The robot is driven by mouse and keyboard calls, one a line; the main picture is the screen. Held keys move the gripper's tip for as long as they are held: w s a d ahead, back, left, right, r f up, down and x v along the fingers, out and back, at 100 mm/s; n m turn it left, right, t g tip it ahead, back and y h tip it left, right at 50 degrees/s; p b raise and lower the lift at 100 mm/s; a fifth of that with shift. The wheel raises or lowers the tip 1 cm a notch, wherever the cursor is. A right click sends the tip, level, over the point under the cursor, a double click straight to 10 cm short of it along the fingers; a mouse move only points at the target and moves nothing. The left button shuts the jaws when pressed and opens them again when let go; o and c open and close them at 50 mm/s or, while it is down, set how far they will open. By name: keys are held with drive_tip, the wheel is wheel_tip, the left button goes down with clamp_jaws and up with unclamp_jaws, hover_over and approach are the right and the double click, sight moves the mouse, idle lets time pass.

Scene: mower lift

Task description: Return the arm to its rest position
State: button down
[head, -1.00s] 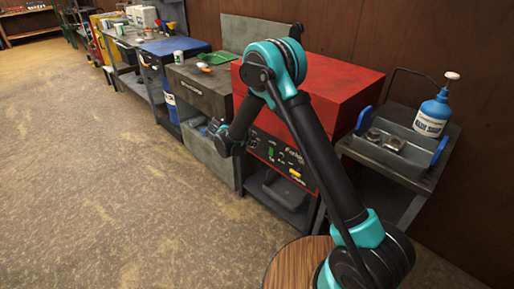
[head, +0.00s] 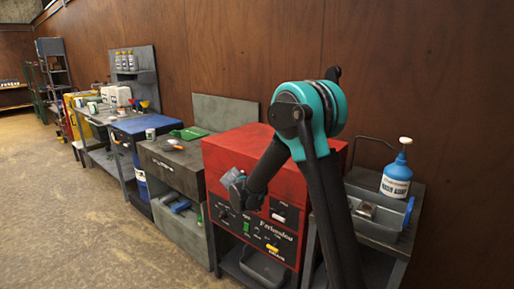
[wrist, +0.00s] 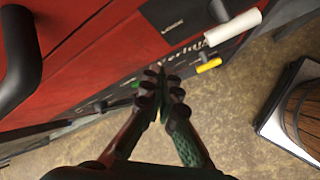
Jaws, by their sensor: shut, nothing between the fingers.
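My arm rises from the bottom of the head view to a teal elbow and bends down in front of the red machine (head: 262,141). My gripper (wrist: 166,86) is shut and empty in the wrist view, its dark fingers together. The panel has a yellow knob (head: 272,249), which also shows in the wrist view (wrist: 209,65), close to the right of the fingers.
Open floor (head: 60,220) lies left.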

drive_tip(key=s+d+r+m+t+y, duration=0.15)
drive_tip(key=s+d+r+m, duration=0.25)
drive_tip(key=s+d+m, duration=0.6)
drive_tip(key=s+d+r+m+g+y, duration=0.1)
drive_tip(key=s+d+r+m+y, duration=0.2)
drive_tip(key=s+d+m, duration=0.7)
drive_tip(key=s+f+g, duration=0.2)
drive_tip(key=s+f, duration=0.4)
drive_tip(key=s, duration=0.5)
drive_tip(key=shift+s+f, duration=0.15)
drive_tip(key=shift+f, duration=0.2)
drive_tip(key=shift+a+h, duration=0.1)
drive_tip(key=shift+h, duration=0.15)
